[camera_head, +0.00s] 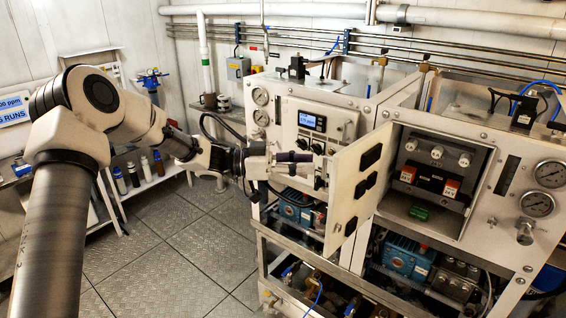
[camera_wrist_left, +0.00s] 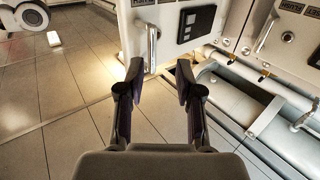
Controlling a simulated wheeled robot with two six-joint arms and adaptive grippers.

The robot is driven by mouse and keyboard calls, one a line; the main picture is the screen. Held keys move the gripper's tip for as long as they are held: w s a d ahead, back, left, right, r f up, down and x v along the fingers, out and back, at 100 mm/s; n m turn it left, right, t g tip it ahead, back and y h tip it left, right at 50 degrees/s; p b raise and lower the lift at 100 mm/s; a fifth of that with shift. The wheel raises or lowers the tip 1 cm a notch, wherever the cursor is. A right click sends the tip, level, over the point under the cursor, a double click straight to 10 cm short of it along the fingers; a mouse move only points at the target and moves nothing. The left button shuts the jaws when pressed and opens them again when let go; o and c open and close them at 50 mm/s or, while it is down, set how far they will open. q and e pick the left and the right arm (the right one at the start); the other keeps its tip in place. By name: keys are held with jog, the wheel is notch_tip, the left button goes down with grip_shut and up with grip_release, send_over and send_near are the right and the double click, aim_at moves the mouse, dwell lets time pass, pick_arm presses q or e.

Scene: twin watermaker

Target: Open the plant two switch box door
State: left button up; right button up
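The plant two switch box (camera_head: 465,213) is on the right-hand unit in the head view. Its white door (camera_head: 345,222) stands wide open, swung out to the left, and the inside shows. My left gripper (camera_head: 310,164) is at the door's free edge, on the left of the panel. In the wrist view the left gripper (camera_wrist_left: 159,78) has its fingers apart with nothing between the tips. A metal bar handle (camera_wrist_left: 152,47) on a pale panel stands just past the fingertips, apparently not gripped. My right gripper is not in view.
The left-hand unit with a lit display (camera_head: 312,122) stands close behind my left gripper. Pressure gauges (camera_head: 550,174) are right of the box. Blue pump parts (camera_head: 408,258) sit below it. Tiled floor (camera_head: 160,260) is clear at the left.

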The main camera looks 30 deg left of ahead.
pick_arm(q)
jog(key=v, duration=0.7)
jog(key=shift+a, duration=0.2)
jog(key=shift+s, duration=0.1)
